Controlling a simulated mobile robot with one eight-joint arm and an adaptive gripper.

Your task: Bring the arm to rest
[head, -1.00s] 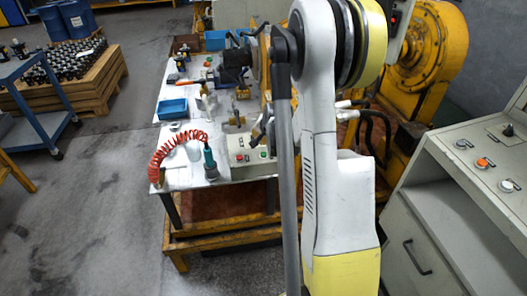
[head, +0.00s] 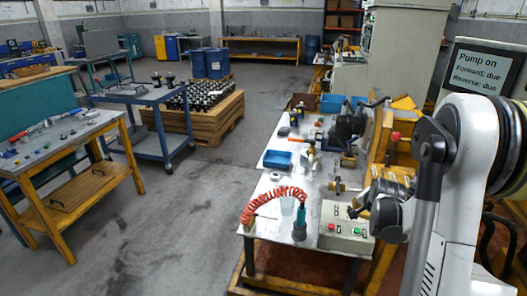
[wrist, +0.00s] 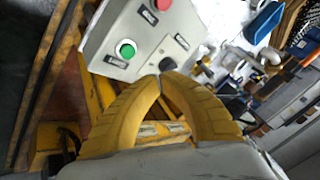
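My arm (head: 470,150) stands at the right of the head view and reaches over the near end of the workbench (head: 265,225). In the wrist view the two yellow fingers of my gripper (wrist: 161,79) curve in and meet at the tips, with nothing between them. The grey control box (head: 342,228) with red and green buttons is just beyond the fingertips. It also shows in the wrist view (wrist: 112,62). In the head view my gripper is partly hidden by the arm, close to the box; I cannot tell whether it touches.
A sign (head: 480,66) reads "Pump on, Forward: due, Reverse: due". A blue trolley (head: 150,110) stands left.

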